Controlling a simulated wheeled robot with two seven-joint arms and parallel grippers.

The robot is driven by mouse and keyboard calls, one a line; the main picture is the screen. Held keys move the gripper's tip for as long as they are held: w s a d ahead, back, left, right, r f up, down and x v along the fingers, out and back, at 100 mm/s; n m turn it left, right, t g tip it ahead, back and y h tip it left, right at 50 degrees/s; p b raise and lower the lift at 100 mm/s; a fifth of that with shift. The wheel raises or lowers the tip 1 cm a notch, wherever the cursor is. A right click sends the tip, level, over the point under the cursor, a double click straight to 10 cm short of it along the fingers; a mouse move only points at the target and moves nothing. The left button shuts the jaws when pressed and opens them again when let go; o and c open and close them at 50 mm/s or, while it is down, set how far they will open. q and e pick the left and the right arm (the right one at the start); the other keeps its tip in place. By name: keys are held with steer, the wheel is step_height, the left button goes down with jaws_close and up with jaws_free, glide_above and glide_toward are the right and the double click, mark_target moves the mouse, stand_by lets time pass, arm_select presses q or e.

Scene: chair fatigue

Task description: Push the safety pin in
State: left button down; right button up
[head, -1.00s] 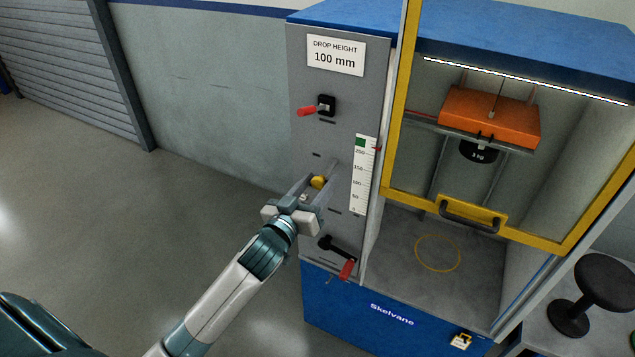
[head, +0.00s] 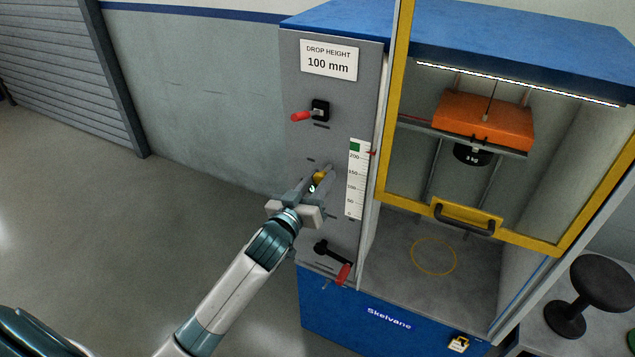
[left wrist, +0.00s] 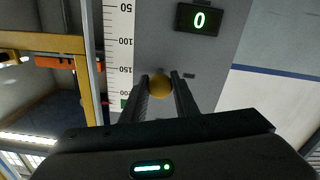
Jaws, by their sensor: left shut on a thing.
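The safety pin shows as a round yellow knob (head: 320,176) on the grey front panel (head: 318,225) of the test machine, left of the height scale. My left gripper (head: 318,182) is at the knob, with its fingers shut on it. In the left wrist view the knob (left wrist: 160,85) sits between the two fingertips. The pin's shaft and its hole are hidden behind the knob and fingers. My right gripper is not in view.
A red-handled lever (head: 303,116) is above the knob, and a black crank with a red grip (head: 343,273) is below it. The yellow-framed guard door (head: 395,115) stands to the right. A display reading 0 (left wrist: 199,20) is near the knob. Floor at left is clear.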

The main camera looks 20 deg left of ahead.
arm_select(q)
steer(key=c, duration=1.4)
jaws_free()
steer(key=shift+s+a+b, duration=0.15)
steer(key=shift+s+b, duration=1.25)
steer(key=shift+s, duration=2.95)
steer(key=shift+s+a+b, duration=0.15)
steer(key=shift+s+b, duration=1.25)
steer(key=shift+s, duration=2.95)
